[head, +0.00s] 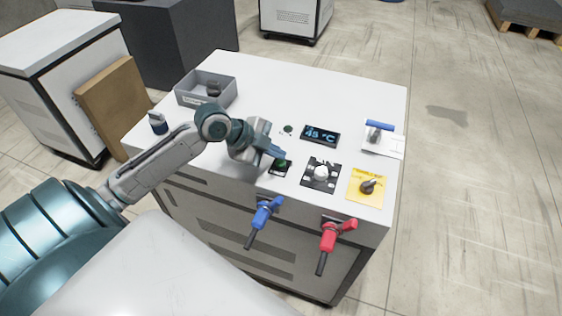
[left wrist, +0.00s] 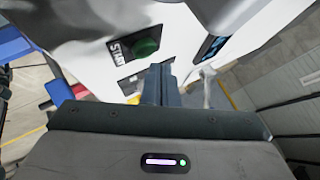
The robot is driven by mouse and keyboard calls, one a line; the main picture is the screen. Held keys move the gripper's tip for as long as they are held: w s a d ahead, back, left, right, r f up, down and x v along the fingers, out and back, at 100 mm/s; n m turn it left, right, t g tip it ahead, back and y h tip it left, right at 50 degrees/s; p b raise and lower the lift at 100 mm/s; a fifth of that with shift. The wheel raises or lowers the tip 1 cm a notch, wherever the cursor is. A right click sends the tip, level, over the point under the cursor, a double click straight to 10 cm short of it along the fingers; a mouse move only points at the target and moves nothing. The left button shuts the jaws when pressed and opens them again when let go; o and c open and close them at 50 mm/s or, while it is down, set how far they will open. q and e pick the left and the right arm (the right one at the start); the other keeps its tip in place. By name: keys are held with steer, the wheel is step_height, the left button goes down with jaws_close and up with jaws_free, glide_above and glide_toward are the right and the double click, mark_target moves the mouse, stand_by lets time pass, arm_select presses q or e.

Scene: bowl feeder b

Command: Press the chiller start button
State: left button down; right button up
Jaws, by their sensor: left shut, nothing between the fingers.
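The chiller start button (head: 281,164) is a green round button on a small black plate on the white cabinet top, partly hidden by my left gripper (head: 276,152) in the head view. In the left wrist view the green button (left wrist: 146,47) shows with a START label (left wrist: 119,53) beside it. My left gripper is shut and empty, with its fingertips close by the button. In the left wrist view the closed fingers (left wrist: 158,82) show just below the button. I cannot tell whether they touch it. My right gripper is not in view.
On the cabinet top (head: 300,85) are a 45 °C display (head: 320,135), a white knob (head: 321,172), a black switch on a yellow plate (head: 367,186) and a grey bin (head: 206,89). Blue (head: 263,213) and red (head: 333,237) valve handles stick out in front.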

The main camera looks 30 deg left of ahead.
mark_target(277, 163)
arm_select(q)
steer(key=shift+f+b, duration=0.35)
steer(key=shift+f, duration=0.1)
steer(key=shift+f+b, duration=0.35)
steer(key=shift+f, duration=0.1)
stand_by(0.7)
steer(key=shift+r, duration=0.1)
steer(key=shift+r+p, duration=0.6)
steer(key=shift+r, duration=0.15)
steer(key=shift+r+p, duration=2)
steer(key=shift+r, duration=0.6)
